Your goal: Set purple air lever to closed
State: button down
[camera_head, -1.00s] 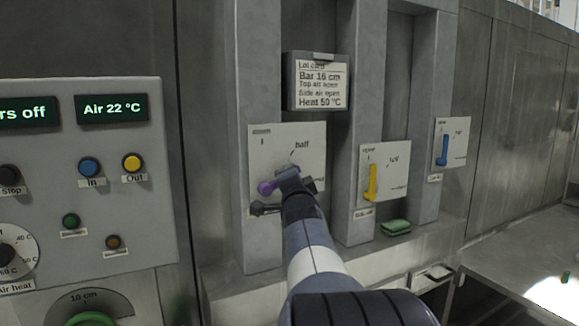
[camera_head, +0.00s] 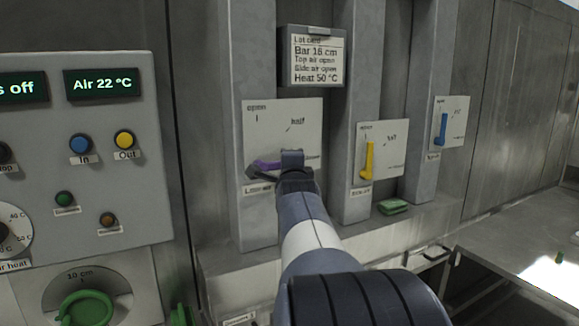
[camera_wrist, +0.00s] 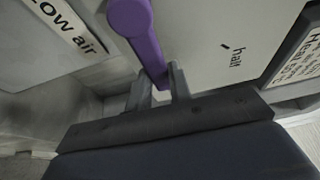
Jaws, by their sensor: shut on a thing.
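The purple lever (camera_head: 264,166) sits at the lower left of its pale plate (camera_head: 290,122), which is marked "open" and "half", with a third mark partly hidden at the lower right. The lever lies nearly flat and runs right from its pivot toward that third mark. My gripper (camera_head: 292,162) is at its free end and covers the tip. In the wrist view the purple lever (camera_wrist: 142,36) runs between the two fingers of my gripper (camera_wrist: 160,84), which are shut on its end. The exact match of lever and mark is hidden.
A yellow lever (camera_head: 368,160) and a blue lever (camera_head: 441,130) stand upright on plates to the right. A lot card (camera_head: 315,58) hangs above. A green block (camera_head: 393,206) lies on the ledge. A control panel (camera_head: 110,180) is at the left.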

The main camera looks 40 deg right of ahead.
jog(key=shift+f, duration=0.1)
jog(key=c, duration=1.3)
grip_release()
jog(key=shift+s, duration=0.1)
jog(key=b+v, duration=0.2)
jog(key=v, duration=0.8)
jog(key=shift+s+a, duration=0.2)
jog(key=shift+s, duration=0.05)
jog(key=p+x, duration=0.2)
jog(key=x, duration=0.9)
